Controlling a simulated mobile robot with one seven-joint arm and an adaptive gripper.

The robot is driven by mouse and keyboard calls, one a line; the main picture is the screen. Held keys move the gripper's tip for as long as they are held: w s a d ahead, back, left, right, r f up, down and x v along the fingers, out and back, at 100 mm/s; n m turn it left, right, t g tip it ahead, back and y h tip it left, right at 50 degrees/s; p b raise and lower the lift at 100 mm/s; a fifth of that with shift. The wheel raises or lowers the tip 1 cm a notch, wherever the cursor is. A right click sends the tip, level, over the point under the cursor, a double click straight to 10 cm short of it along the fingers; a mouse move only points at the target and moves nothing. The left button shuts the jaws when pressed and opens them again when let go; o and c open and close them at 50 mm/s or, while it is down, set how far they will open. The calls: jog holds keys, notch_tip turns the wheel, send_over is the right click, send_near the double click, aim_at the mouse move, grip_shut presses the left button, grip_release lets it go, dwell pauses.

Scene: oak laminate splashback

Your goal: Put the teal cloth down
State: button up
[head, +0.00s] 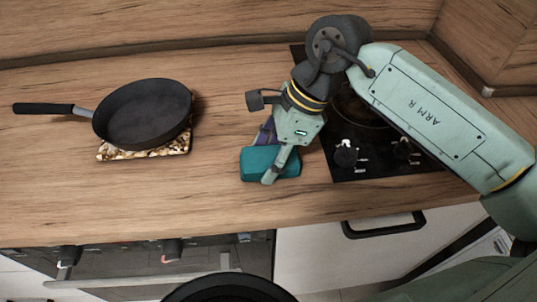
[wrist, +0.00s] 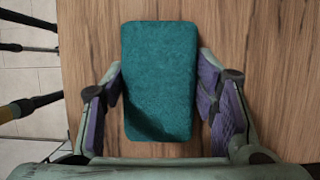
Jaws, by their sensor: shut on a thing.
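The teal cloth (head: 258,162) is a thick folded block at the front of the wooden counter, left of the hob. In the wrist view the cloth (wrist: 159,75) lies lengthwise between the purple finger pads of my gripper (wrist: 163,100). In the head view my gripper (head: 271,158) points down over the cloth, with one finger in front of it. The gripper is shut on the cloth. The cloth looks at or very near the counter surface; whether it touches is hard to tell.
A black frying pan (head: 143,115) stands on a patterned trivet (head: 118,152) to the left, its handle pointing left. A black hob (head: 375,163) with knobs lies right of the cloth. The counter (head: 60,195) between pan and cloth is clear. The front edge is close below the cloth.

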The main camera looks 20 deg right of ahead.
jog(key=shift+s+f+b, duration=0.15)
jog(key=shift+f+b, duration=0.25)
jog(key=shift+b, duration=0.05)
jog(key=o, duration=1)
jog(key=shift+f, duration=0.1)
jog(key=shift+o, duration=0.2)
jog(key=r+p, duration=0.1)
jog(key=p, duration=0.1)
jog(key=shift+r+p, duration=0.35)
jog(key=shift+p, duration=0.05)
jog(key=shift+d+r+b, duration=0.1)
jog(key=shift+d+b, duration=0.15)
jog(key=shift+b, duration=0.25)
jog(key=v, duration=0.3)
jog(key=b+v, duration=0.1)
jog(key=v, duration=0.1)
jog(key=w+b+v, duration=0.1)
jog(key=v, duration=0.2)
jog(key=shift+s+a+r, duration=0.1)
jog(key=shift+a+r, duration=0.1)
jog(key=shift+r, duration=0.25)
jog(key=shift+s+d+r+b, duration=0.1)
jog(key=shift+d+r+b, duration=0.2)
jog(key=shift+r, duration=0.3)
